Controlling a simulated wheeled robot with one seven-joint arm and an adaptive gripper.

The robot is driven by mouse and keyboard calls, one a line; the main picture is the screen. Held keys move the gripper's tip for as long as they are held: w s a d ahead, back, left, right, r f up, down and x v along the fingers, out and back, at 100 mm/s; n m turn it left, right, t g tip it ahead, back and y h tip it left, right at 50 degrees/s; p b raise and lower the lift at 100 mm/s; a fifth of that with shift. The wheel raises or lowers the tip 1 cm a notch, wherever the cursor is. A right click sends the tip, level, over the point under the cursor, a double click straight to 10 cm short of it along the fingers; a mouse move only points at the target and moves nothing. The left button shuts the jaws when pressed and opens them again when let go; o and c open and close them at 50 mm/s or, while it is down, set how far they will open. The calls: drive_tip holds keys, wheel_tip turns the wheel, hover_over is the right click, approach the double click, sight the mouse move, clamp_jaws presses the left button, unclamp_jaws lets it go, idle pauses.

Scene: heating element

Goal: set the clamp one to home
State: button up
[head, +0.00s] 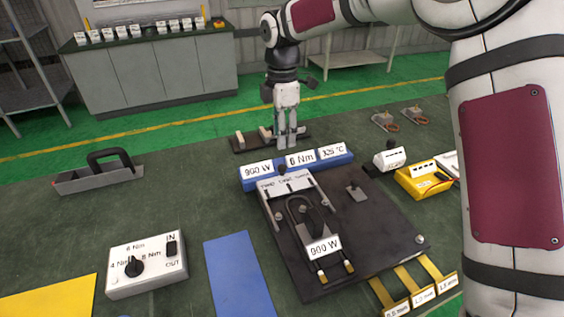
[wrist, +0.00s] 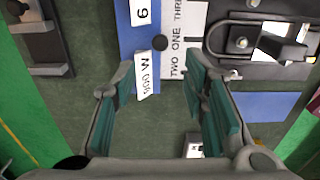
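My gripper (head: 286,143) hangs fingers-down behind the blue label rail (head: 250,183). In the wrist view my gripper (wrist: 160,78) has its two teal-padded fingers apart, with nothing between them. Which part is clamp one, I cannot tell for certain.
A dark base plate (head: 375,235) carries a looped heating element (head: 303,215) and a 900 W label. A dark rail with pale blocks (head: 240,145) lies by my gripper. A dial box (head: 146,265), a handled grey tray (head: 98,178) and a yellow box (head: 420,182) stand around.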

sight(282, 167)
wheel_tip(282, 167, down, 10)
drive_tip(key=shift+r+p, duration=0.1)
drive_tip(key=shift+p, duration=0.2)
clamp_jaws()
